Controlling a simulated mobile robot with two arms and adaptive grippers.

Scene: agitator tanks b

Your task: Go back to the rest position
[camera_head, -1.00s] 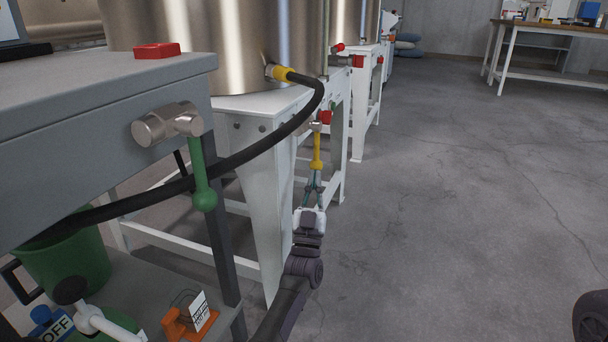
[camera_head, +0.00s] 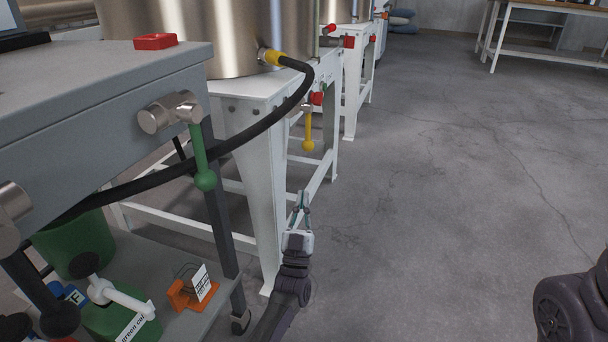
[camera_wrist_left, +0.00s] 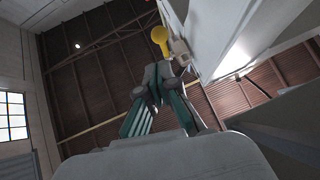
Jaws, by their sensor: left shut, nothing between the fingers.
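My left gripper (camera_head: 303,197) is in the lower middle of the head view, pointing up and away, in front of the white tank stand (camera_head: 262,170). Its teal-sided fingers are shut with nothing between them. A valve with a yellow handle (camera_head: 308,132) hangs just above and beyond the fingertips, and a gap shows between them. In the left wrist view the shut fingers (camera_wrist_left: 160,72) appear just below the yellow knob (camera_wrist_left: 160,36). My right gripper is outside the view. A dark rounded part of my own body shows at the lower right.
A grey bench (camera_head: 95,90) with a green-handled valve (camera_head: 203,160) fills the left. A black hose (camera_head: 255,132) runs from it to the steel tank (camera_head: 215,35). A lower shelf holds an orange device (camera_head: 184,296) with a tag. The floor (camera_head: 430,190) at right is open.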

